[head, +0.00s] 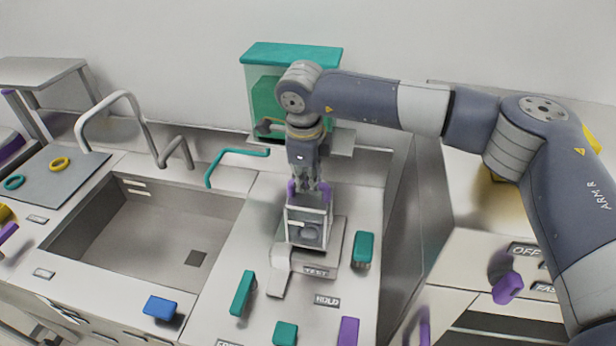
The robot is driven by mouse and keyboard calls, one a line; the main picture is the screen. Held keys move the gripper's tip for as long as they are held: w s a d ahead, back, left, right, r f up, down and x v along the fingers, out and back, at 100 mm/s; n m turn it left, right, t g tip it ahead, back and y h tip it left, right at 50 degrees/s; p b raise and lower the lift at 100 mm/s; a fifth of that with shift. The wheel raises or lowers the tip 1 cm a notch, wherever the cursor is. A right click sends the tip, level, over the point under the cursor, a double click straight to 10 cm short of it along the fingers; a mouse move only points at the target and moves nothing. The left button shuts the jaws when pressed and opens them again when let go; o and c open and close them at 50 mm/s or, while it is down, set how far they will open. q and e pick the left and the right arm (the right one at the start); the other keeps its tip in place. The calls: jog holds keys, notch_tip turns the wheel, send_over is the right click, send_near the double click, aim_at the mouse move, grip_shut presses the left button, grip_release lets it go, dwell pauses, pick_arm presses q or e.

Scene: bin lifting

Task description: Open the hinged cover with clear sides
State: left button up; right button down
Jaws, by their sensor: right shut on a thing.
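The hinged cover with clear sides (307,238) is a small box with pale edges, on the raised grey panel marked TEST (317,271). It looks upright and down over a round grey thing seen through its front wall. My right gripper (310,197), with purple fingertips, points down from above and is shut on the top part of the cover. The fingers hide the cover's top edge and its hinge. My left gripper is not in view.
A teal switch (363,247) stands right of the cover, with another teal handle (242,292) at front left. A teal-topped box (292,54) is behind my arm. The sink (150,230) lies left. A blue block (161,307) sits at the sink's front edge.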

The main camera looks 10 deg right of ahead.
jog(key=shift+w+r, duration=0.15)
jog(key=shift+w, duration=0.15)
jog(key=shift+w+d+r+b, duration=0.2)
jog(key=shift+w+b, duration=0.1)
jog(key=shift+b, duration=0.1)
jog(key=w, duration=0.1)
jog(key=w+d+r+b, duration=0.1)
jog(key=w, duration=0.1)
jog(key=shift+r, duration=0.15)
pick_arm(q)
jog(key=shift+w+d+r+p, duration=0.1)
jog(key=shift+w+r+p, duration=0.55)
jog(key=shift+p, duration=0.9)
pick_arm(e)
jog(key=w+d+r, duration=0.1)
jog(key=w+d, duration=0.2)
jog(key=w, duration=0.6)
jog(key=shift+r, duration=0.15)
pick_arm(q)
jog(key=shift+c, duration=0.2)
